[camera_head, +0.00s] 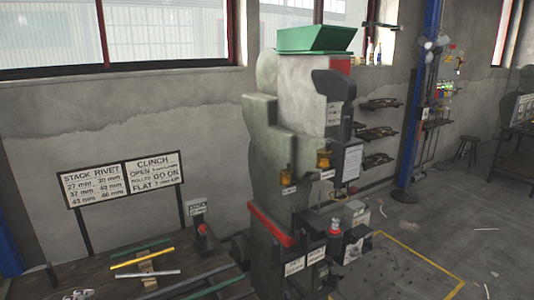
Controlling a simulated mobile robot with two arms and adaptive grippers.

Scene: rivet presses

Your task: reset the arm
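Neither of my grippers nor my arms show in the head view. A tall grey-green rivet press (267,150) stands at the centre, with a green hopper (315,40) on top. A dark upper head (335,88) juts from its right side.
A workbench (110,284) at the lower left holds several bars, a yellow one (142,258) among them, and a red button post (202,238). A sign (95,187) stands behind it. Yellow floor lines (418,254) lie right of the press. A blue post (417,100) stands behind; open floor lies at right.

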